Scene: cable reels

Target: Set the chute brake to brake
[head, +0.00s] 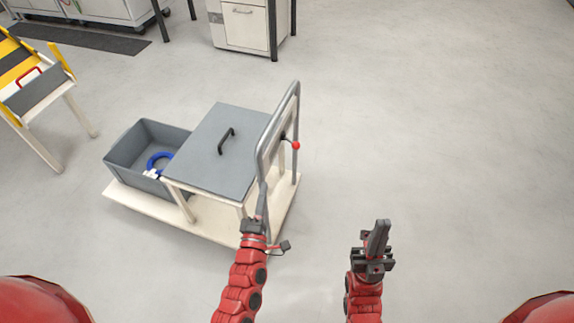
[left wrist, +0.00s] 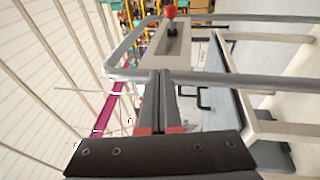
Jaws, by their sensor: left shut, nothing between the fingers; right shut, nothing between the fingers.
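A lever with a red ball knob (head: 296,145) sits on the push-handle end of the cart. In the left wrist view the knob (left wrist: 170,12) stands over a pale plate with a dark slot; its setting cannot be read. A striped yellow and black stand with a sloped grey panel (head: 36,90) and a red handle is at the left edge. I cannot tell which part is the chute brake. My left gripper (head: 262,200) is shut and empty beside the grey push handle (head: 291,92); contact is unclear. My right gripper (head: 378,238) is shut and empty over the floor.
The cart's pale deck (head: 132,201) carries a grey bin (head: 122,160) with a blue ring (head: 155,163) inside and a lidded grey box (head: 213,165) with a black handle. A small dark pedal-like part (head: 285,246) is near my left wrist. The floor to the right is clear.

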